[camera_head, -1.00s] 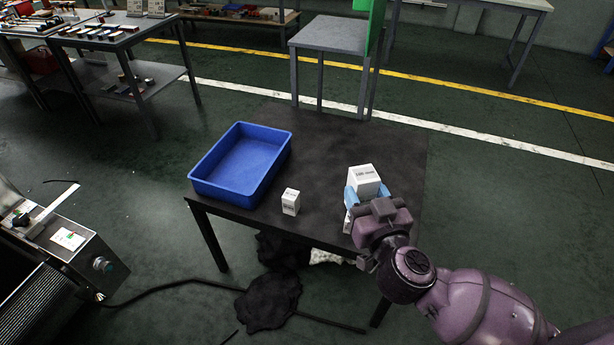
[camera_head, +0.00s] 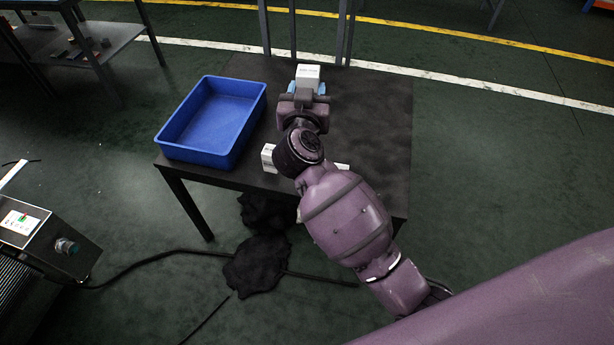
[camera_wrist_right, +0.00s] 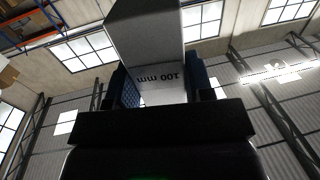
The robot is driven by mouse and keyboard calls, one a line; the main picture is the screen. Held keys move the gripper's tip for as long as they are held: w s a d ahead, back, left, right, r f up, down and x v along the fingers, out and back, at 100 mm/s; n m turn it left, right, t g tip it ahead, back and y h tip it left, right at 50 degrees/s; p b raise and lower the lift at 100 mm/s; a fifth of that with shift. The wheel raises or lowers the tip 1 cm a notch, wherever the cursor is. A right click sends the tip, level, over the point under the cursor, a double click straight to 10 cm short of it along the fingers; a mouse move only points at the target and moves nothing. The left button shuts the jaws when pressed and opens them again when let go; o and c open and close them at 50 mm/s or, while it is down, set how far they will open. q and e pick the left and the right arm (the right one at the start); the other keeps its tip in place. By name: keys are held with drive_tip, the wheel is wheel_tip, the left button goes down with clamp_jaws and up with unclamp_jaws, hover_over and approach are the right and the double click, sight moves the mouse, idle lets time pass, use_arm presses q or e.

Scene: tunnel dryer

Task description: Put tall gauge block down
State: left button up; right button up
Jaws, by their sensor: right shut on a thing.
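The tall gauge block (camera_head: 308,73) is white, with dark lettering on it, and stands out past my right gripper at the back of the dark table in the head view. My right gripper (camera_head: 306,88), with light blue fingertips, is shut on it. In the right wrist view the block (camera_wrist_right: 147,40) fills the space between the two fingers and reads "100 mm". Whether its base touches the table is hidden by my gripper. My left gripper is not in view.
A blue bin (camera_head: 212,122) stands empty at the table's left. A smaller white block (camera_head: 268,157) stands near the front edge, partly behind my arm. Another white piece (camera_head: 343,167) shows beside my forearm. The right side of the dark table (camera_head: 375,120) is clear.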

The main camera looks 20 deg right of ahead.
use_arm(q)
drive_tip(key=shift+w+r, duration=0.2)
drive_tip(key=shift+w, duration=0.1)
use_arm(e)
wheel_tip(320, 180, down, 8)
drive_tip(key=w+m+g+h, duration=0.1)
drive_tip(key=w+m+h, duration=0.1)
drive_tip(key=shift+w+d+r+g+h, duration=0.2)
drive_tip(key=shift+d+g+h, duration=0.1)
drive_tip(key=shift+h, duration=0.1)
